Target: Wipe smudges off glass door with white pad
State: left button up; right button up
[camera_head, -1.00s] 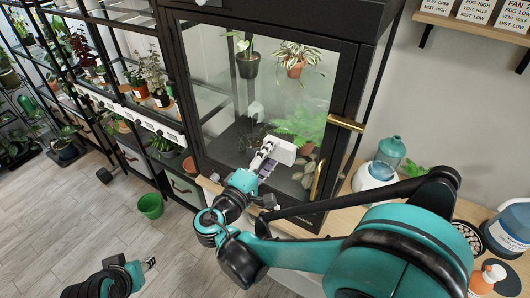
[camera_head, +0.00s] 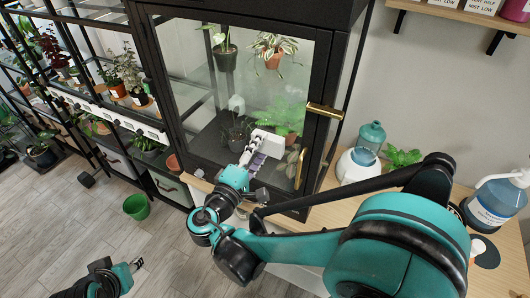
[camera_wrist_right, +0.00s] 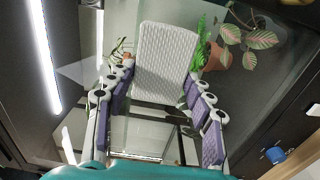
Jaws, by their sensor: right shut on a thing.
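The black-framed glass door (camera_head: 200,98) of the plant cabinet fills the middle of the head view. The white pad (camera_head: 269,144) is in front of its lower right part; I cannot tell whether it touches the glass. My right gripper (camera_head: 257,158) is shut on the pad. In the right wrist view, the pad (camera_wrist_right: 165,60) is a white textured rectangle between the purple-padded fingers of the gripper (camera_wrist_right: 160,95). I cannot make out smudges on the glass. My left gripper (camera_head: 137,264) is at the lower left, away from the cabinet, its fingers small.
A brass handle (camera_head: 324,110) sticks out at the door's right edge. Potted plants, including a fern (camera_head: 284,116), stand or hang behind the glass. A wooden bench (camera_head: 330,206) at the right holds a teal-topped sprayer (camera_head: 358,165) and a blue bottle (camera_head: 493,202). A green pot (camera_head: 137,206) is on the floor.

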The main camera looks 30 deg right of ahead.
jog(key=shift+w+a+f+b, duration=0.1)
jog(key=shift+w+a+b, duration=0.15)
jog(key=shift+w+a, duration=0.8)
jog(key=shift+w+a+b, duration=0.25)
jog(key=shift+w+a, duration=0.5)
jog(key=shift+w, duration=0.45)
jog(key=shift+w+a+b, duration=0.15)
jog(key=shift+w+a, duration=0.5)
jog(key=shift+w, duration=0.25)
jog(key=shift+w+a+b, duration=0.15)
jog(key=shift+w+a, duration=0.5)
jog(key=shift+w, duration=0.25)
jog(key=shift+s+a, duration=0.35)
jog(key=shift+a, duration=0.2)
jog(key=shift+v, duration=2.35)
jog(key=v, duration=0.3)
jog(key=shift+d, duration=0.1)
